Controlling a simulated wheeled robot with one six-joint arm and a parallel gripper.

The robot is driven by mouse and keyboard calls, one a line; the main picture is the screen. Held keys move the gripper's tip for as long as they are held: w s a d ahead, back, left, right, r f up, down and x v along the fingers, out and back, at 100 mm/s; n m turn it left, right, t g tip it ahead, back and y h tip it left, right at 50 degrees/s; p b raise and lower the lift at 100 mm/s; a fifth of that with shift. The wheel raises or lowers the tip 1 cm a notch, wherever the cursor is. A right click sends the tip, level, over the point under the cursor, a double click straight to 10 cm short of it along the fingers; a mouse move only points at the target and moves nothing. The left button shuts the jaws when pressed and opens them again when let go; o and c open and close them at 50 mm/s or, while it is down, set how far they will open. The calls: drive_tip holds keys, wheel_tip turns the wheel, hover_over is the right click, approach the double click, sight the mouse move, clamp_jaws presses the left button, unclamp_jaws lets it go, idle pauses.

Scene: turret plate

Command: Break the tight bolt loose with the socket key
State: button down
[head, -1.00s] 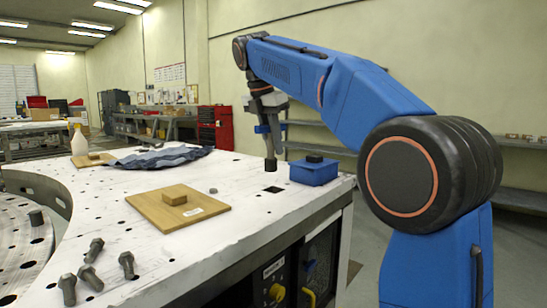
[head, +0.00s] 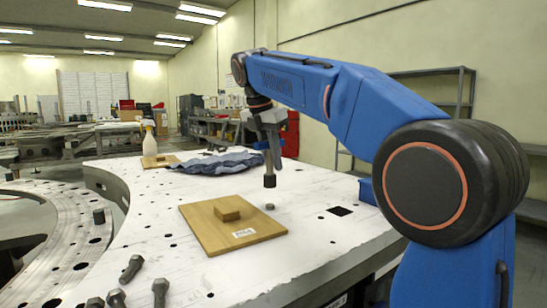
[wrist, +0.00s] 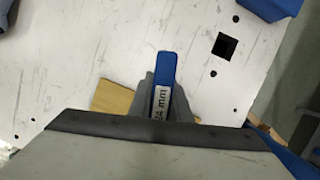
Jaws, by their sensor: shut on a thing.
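My gripper (head: 268,126) is shut on the socket key (head: 270,180), which hangs upright, its dark socket end down. In the wrist view the key's blue handle (wrist: 163,80) shows between the fingers, with a white label ending in "mm". In the head view the socket is above a small grey bolt head (head: 270,206) on the white table, apart from it.
A wooden board (head: 205,228) with a small block (head: 226,214) lies left of the bolt head. Several loose bolts (head: 131,267) lie at the front. A blue cloth (head: 215,162) and spray bottle (head: 149,140) are at the back. A square hole (head: 339,211) is at the right.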

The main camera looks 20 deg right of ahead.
sight(273, 176)
drive_tip(key=shift+f, duration=2.55)
drive_tip(key=shift+f, duration=0.65)
idle(0.6)
drive_tip(key=shift+w+a+n+t+y, duration=0.1)
drive_tip(key=shift+n+t+y, duration=0.2)
drive_tip(key=shift+n, duration=1)
drive_tip(key=shift+w+a+n+t+y, duration=0.1)
drive_tip(key=shift+n+t+y, duration=0.15)
drive_tip(key=shift+n, duration=1.05)
idle(1.6)
